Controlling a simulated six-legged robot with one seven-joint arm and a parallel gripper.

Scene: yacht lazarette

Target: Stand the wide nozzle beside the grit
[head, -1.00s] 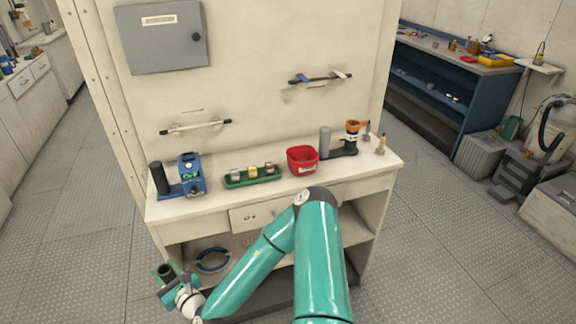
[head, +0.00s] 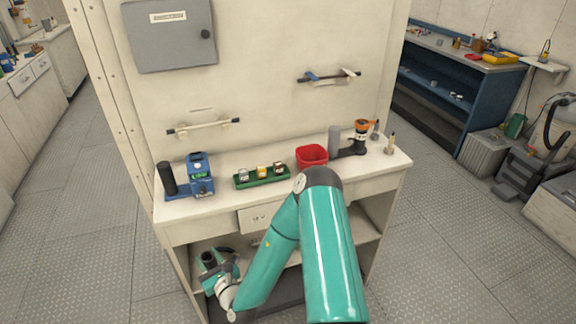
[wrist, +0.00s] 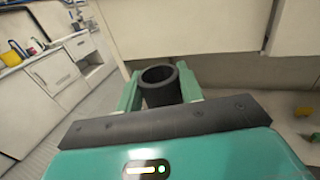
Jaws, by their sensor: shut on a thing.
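A dark hollow cylinder, which I take to be the wide nozzle (wrist: 163,88), is held upright with its open mouth up between the green fingers of my gripper (wrist: 160,92). In the head view the nozzle (head: 208,261) and my gripper (head: 213,268) are low at the left front of the bench's lower shelf. I cannot tell which thing is the grit; no label is readable. A green tray (head: 277,179) with small jars stands on the bench top.
The bench top (head: 228,204) also holds a blue device (head: 201,175), a red bin (head: 312,154) and a grey cylinder (head: 334,140). A dark blue ring (head: 228,250) lies on the lower shelf behind my gripper. The bench's left side panel is close to the gripper.

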